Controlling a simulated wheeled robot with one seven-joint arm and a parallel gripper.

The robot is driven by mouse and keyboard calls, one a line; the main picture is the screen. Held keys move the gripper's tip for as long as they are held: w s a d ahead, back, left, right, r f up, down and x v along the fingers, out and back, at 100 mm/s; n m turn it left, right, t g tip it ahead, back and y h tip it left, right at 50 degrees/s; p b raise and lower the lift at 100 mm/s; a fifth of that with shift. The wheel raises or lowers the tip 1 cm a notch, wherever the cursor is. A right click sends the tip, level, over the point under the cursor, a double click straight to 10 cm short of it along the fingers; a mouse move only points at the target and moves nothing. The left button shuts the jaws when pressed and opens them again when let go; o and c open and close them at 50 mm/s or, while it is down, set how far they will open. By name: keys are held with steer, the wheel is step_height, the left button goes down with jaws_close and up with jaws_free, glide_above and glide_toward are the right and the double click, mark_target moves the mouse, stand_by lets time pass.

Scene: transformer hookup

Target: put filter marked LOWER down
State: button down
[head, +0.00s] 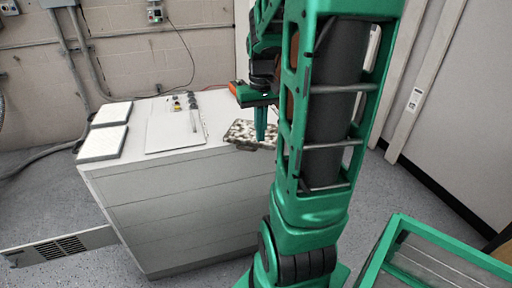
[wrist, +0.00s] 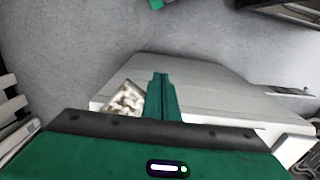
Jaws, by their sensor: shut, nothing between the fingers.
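Two flat white panels with dark edges, which look like filters, lie on the left end of the white cabinet top in the head view: a rear one (head: 111,114) and a front one (head: 102,144). No LOWER marking can be read on either. My gripper (head: 260,132) is shut and empty, pointing down over the right part of the cabinet top, well away from the panels. In the wrist view its closed fingers (wrist: 161,95) stand beside a speckled tray-like piece (wrist: 125,99). Whether they touch it cannot be told.
The white cabinet (head: 180,205) has a pale sheet (head: 172,130) and several small parts (head: 190,102) on top. The speckled piece (head: 242,133) lies near its right edge. A green-framed cart (head: 440,245) stands at lower right. A grey wall with conduits is behind.

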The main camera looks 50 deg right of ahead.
mark_target(250, 141)
steer(key=shift+w+d+f, duration=0.4)
steer(key=shift+w+f, duration=0.2)
steer(key=shift+f, duration=1.05)
steer(key=shift+w+d+f, duration=0.4)
steer(key=shift+w+f, duration=0.2)
steer(key=shift+f, duration=1.1)
steer(key=shift+w+d+f, duration=0.4)
steer(key=shift+w+f, duration=0.2)
steer(key=shift+f, duration=1.05)
steer(key=w+d, duration=0.1)
steer(key=w, duration=0.1)
steer(key=w+d, duration=0.2)
steer(key=w, duration=0.1)
steer(key=shift+w+d, duration=0.25)
steer(key=shift+w, duration=0.1)
